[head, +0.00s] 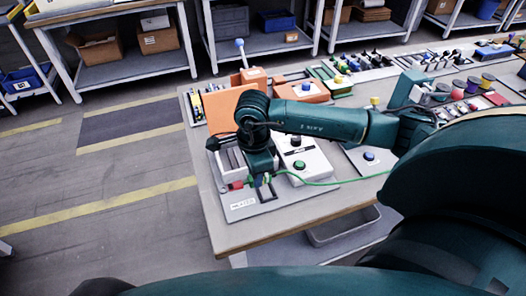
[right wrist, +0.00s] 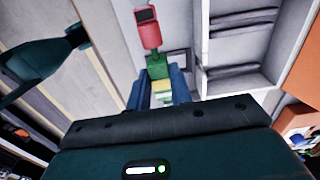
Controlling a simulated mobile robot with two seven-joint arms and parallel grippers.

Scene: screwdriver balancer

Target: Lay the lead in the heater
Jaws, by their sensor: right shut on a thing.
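My right gripper (head: 264,182) points down over the front of a grey plate (head: 243,208) with an unclear label. It is shut on the lead, a thin green cable (head: 325,183) running right across the table. In the right wrist view a green piece (right wrist: 157,67) shows between the blue fingers (right wrist: 158,92), with a red piece (right wrist: 148,32) just beyond it. I cannot tell whether they touch. My left gripper is not in view.
A white box (head: 312,158) with a green knob stands right of the gripper. Orange blocks (head: 303,90) and an orange panel (head: 222,103) stand behind. Spools and small parts crowd the table's right side. The table's front edge (head: 290,232) is clear.

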